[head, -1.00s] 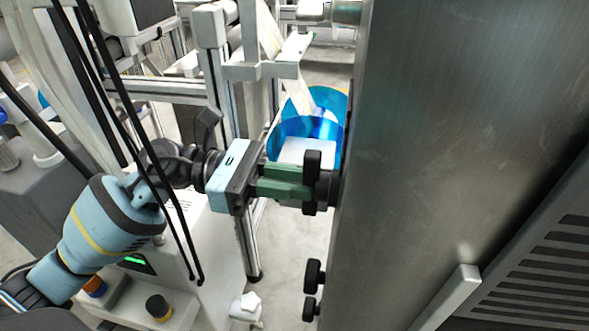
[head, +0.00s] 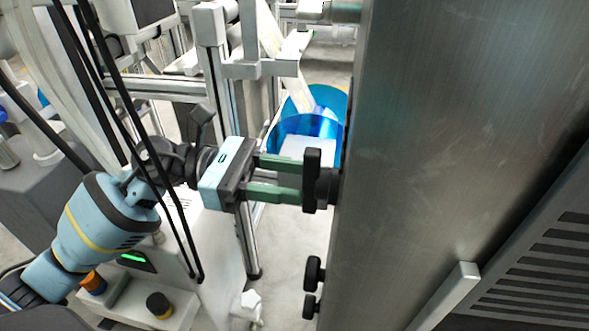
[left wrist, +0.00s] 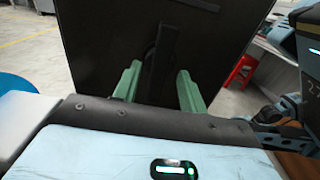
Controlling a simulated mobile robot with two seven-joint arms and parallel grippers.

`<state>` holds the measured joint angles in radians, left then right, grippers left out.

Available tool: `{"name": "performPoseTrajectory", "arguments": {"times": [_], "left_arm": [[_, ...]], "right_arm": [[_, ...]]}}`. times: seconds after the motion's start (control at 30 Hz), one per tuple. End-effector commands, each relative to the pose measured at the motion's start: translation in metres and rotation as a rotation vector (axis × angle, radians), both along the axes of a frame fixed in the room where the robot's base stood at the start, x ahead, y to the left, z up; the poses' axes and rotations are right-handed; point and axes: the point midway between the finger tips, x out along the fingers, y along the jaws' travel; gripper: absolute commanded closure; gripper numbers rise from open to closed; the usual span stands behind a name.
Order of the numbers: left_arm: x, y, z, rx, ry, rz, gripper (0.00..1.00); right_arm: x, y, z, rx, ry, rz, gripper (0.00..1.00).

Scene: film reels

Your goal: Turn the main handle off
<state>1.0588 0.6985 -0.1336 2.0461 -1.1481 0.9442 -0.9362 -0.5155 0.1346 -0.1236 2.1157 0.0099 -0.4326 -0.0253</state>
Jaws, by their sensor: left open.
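The main handle (head: 312,181) is a black bar on a round black base, on the left-facing side of a tall metal cabinet (head: 430,140). In the head view its bar stands upright. My left gripper (head: 302,180) is open, with its green fingertips close to the bar; I cannot tell if they touch it. In the left wrist view the dark handle (left wrist: 160,65) lies between the two green fingers (left wrist: 158,85), with gaps on both sides. My right gripper is not in view.
Two smaller black knobs (head: 314,272) sit lower on the same cabinet side. Blue film reels (head: 305,128) and a metal frame (head: 222,95) stand behind the gripper. A white machine with an orange knob (head: 93,283) is at the lower left.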

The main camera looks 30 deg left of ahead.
Motion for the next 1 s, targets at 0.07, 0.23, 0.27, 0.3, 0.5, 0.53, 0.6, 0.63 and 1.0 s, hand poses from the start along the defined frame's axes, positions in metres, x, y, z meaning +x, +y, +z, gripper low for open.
{"name": "performPoseTrajectory", "arguments": {"times": [0.07, 0.23, 0.27, 0.3, 0.5, 0.53, 0.6, 0.63, 1.0], "left_arm": [[-0.003, 0.012, 0.000, 0.003, 0.002, 0.002, 0.58], [-0.011, 0.039, 0.001, 0.001, 0.000, 0.002, 0.58], [-0.013, 0.043, 0.001, 0.002, 0.001, 0.002, 0.58], [-0.014, 0.048, 0.001, 0.002, 0.001, 0.002, 0.58], [-0.019, 0.063, 0.001, 0.001, -0.002, 0.000, 0.58], [-0.019, 0.064, 0.001, 0.001, -0.002, 0.000, 0.58], [-0.020, 0.066, 0.001, 0.001, -0.003, 0.000, 0.58], [-0.020, 0.066, 0.001, 0.001, -0.003, 0.000, 0.58], [-0.020, 0.065, 0.001, 0.001, -0.003, 0.000, 0.58]], "right_arm": [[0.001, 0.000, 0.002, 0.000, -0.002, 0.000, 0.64], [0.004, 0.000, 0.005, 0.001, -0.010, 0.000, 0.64], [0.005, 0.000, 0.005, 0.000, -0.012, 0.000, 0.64], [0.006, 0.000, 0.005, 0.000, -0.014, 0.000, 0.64], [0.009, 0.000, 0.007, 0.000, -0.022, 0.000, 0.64], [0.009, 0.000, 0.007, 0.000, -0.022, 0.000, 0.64], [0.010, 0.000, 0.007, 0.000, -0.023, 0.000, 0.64], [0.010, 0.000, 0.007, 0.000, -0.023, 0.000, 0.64], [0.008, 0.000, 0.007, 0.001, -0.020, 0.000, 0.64]]}}
